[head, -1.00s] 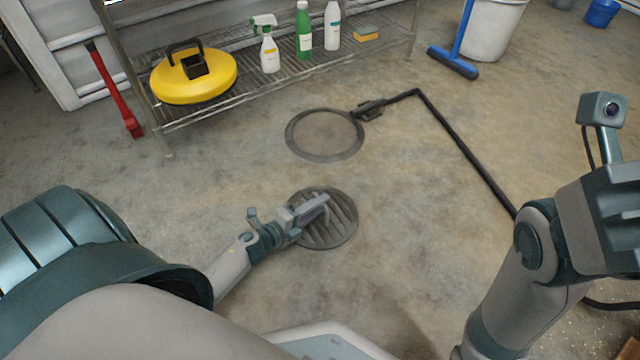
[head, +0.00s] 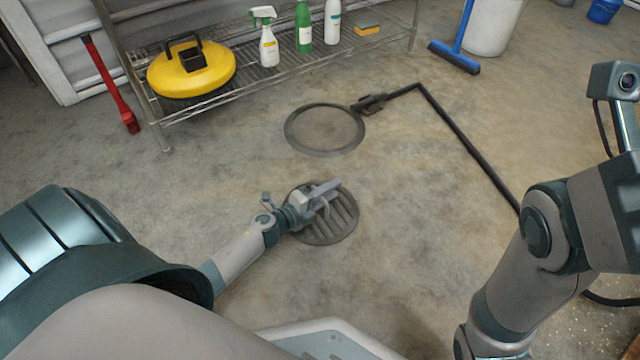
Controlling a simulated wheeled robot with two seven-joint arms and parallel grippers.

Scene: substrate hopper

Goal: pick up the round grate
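The round grate (head: 343,222) is a dark slatted disc on the concrete floor, near the middle of the head view. My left gripper (head: 328,190) is over the upper left part of the grate and hides some of its slats. The fingers look close to the grate, but I cannot tell whether they touch it, or whether they are open or shut. My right arm stands at the right side of the view; its gripper fingers do not show.
A round drain opening with a dark rim (head: 326,130) lies behind the grate. A black hose (head: 462,130) runs right from near it. A wire shelf (head: 283,73) holds a yellow round device (head: 190,72) and bottles.

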